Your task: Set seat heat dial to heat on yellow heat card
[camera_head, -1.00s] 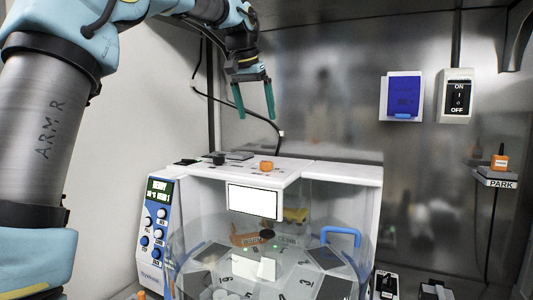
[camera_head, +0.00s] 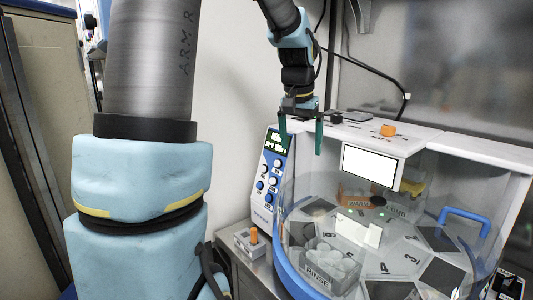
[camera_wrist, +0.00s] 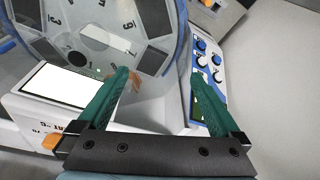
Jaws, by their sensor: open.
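An orange dial (camera_head: 388,130) sits on the white top of the machine, with small marks around it. It also shows at the lower left in the wrist view (camera_wrist: 52,142), beside partly readable lettering. It probably is the seat heat dial; its setting is too small to read. My gripper (camera_head: 301,135) is open and empty, its green fingers pointing down near the machine's left end, left of the dial. In the wrist view my gripper (camera_wrist: 159,75) has nothing between its fingers. I cannot make out a yellow heat card; a yellow piece (camera_head: 412,187) shows under the top.
A blue control panel (camera_head: 270,175) with several knobs is at the machine's left. A blank white panel (camera_head: 370,167) hangs at the front. Below is a clear round bowl with a blue handle (camera_head: 466,222). A small box with an orange knob (camera_head: 253,236) stands at the left.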

